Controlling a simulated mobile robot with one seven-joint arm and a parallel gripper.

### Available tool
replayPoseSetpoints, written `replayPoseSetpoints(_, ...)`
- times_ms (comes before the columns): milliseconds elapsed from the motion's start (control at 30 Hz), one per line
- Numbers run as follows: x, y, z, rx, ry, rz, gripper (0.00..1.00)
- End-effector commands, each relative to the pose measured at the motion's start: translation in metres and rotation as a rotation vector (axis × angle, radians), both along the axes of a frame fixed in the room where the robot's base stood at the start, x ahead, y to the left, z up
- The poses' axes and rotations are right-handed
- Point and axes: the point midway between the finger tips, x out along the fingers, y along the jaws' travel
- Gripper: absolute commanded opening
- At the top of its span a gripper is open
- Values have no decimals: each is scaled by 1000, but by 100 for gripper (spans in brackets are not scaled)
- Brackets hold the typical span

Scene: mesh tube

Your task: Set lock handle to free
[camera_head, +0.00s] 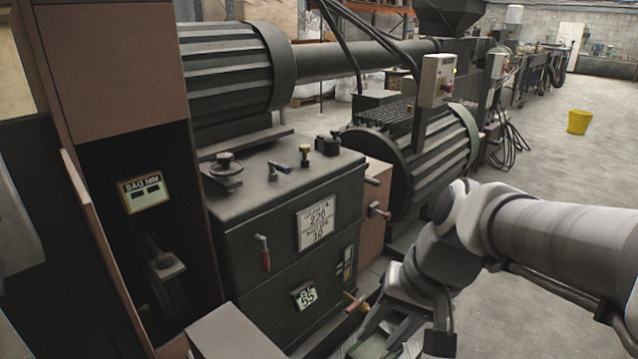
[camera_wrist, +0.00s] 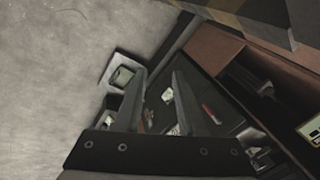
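Several handles show on the dark machine cabinet (camera_head: 285,215), and I cannot tell which one is the lock handle. A red-gripped handle (camera_head: 264,253) hangs upright on the cabinet front; it also shows in the wrist view (camera_wrist: 211,114). A brass-tipped handle (camera_head: 356,302) sticks out low on the right of the front. My gripper (camera_head: 388,325) is low, right of the cabinet, apart from the handles. In the wrist view its two fingers (camera_wrist: 160,85) stand apart with nothing gripped.
A brown open cabinet (camera_head: 105,80) is on the left. A ribbed motor (camera_head: 440,155) stands behind. Concrete floor (camera_head: 560,170) is clear on the right, with a yellow bucket (camera_head: 579,122).

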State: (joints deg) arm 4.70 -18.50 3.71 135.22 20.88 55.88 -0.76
Motion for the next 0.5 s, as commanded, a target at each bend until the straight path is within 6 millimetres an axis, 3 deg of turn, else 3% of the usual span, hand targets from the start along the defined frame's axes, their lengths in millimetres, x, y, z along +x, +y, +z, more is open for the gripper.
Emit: replayPoseSetpoints(500,74,71,-22,472,423,-247,40)
